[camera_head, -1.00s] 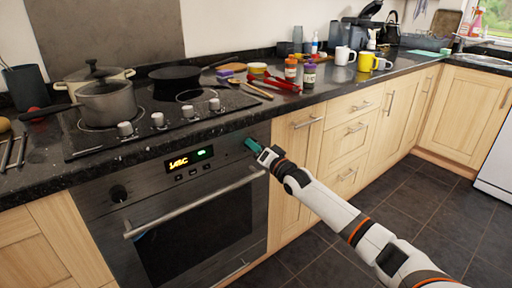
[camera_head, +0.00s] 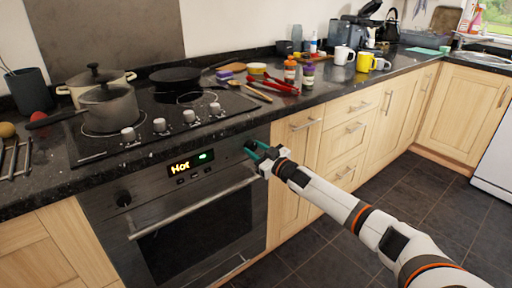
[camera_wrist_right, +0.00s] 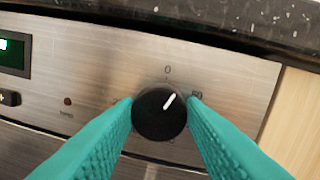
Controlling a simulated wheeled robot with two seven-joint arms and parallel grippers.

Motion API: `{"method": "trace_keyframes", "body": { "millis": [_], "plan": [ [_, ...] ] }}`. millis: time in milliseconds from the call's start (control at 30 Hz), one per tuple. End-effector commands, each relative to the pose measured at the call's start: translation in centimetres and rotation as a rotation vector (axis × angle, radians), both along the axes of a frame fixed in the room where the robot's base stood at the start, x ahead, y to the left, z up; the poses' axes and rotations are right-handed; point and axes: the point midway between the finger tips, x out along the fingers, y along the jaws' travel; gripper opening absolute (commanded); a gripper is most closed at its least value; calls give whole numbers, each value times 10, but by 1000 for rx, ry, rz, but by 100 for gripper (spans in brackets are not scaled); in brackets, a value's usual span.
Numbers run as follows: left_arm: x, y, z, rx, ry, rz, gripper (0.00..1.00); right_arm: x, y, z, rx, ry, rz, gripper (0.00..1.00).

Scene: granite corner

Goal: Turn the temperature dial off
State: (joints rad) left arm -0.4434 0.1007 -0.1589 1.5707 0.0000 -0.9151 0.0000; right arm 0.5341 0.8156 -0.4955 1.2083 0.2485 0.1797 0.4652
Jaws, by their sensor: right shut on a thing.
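The temperature dial (camera_wrist_right: 158,115) is a round black knob on the steel oven panel. In the right wrist view its white mark points up and right, between the printed 0 above and the 50 at the right. The teal fingers of my right gripper (camera_wrist_right: 160,108) stand on its left and right sides, shut on it. In the head view the right gripper (camera_head: 257,150) is at the right end of the oven panel, its fingers partly covering the dial. My left gripper is out of view.
Another black knob (camera_head: 123,198) sits at the panel's left end. The oven handle (camera_head: 195,207) runs below the gripper, and the granite worktop edge (camera_wrist_right: 200,30) overhangs above. A pot (camera_head: 108,108) stands on the hob.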

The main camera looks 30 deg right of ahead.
Motion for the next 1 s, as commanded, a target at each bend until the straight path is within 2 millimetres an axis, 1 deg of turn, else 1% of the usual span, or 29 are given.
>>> {"method": "trace_keyframes", "body": {
  "millis": [200, 400, 700, 1000],
  "plan": [
    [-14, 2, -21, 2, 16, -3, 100, 0, 0, -1, -174, -8, 1, 14],
    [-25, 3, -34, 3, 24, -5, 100, 0, 0, -1, -293, -19, 1, 14],
    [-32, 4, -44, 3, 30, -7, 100, 0, 0, -2, -384, -26, 1, 14],
    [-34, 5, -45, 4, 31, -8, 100, 0, 0, -2, -400, -28, 1, 14]
  ]
}}
